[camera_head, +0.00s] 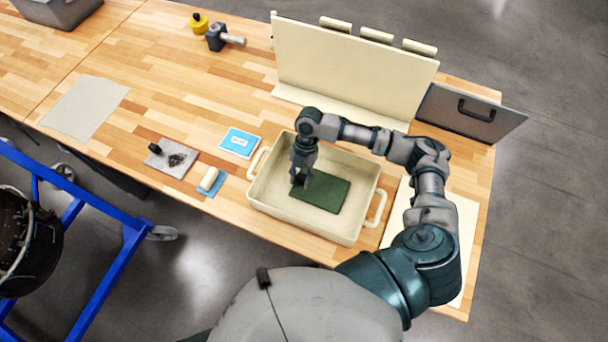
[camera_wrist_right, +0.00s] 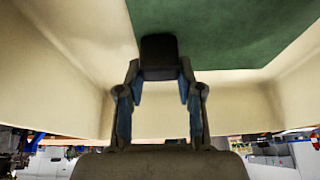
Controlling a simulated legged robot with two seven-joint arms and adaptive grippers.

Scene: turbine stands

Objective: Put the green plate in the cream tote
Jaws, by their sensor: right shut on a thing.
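The green plate (camera_head: 325,191) is a flat dark green rectangle inside the cream tote (camera_head: 300,217), toward its right half. I cannot tell whether the plate touches the tote floor. My left gripper is not in view.
A cream upright panel (camera_head: 355,65) stands behind the tote, and a grey handled panel (camera_head: 470,112) leans at right. A blue-and-white card (camera_head: 240,142) and a grey mat with small parts (camera_head: 172,160) lie left. The wooden table (camera_head: 185,95) has clear room there.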

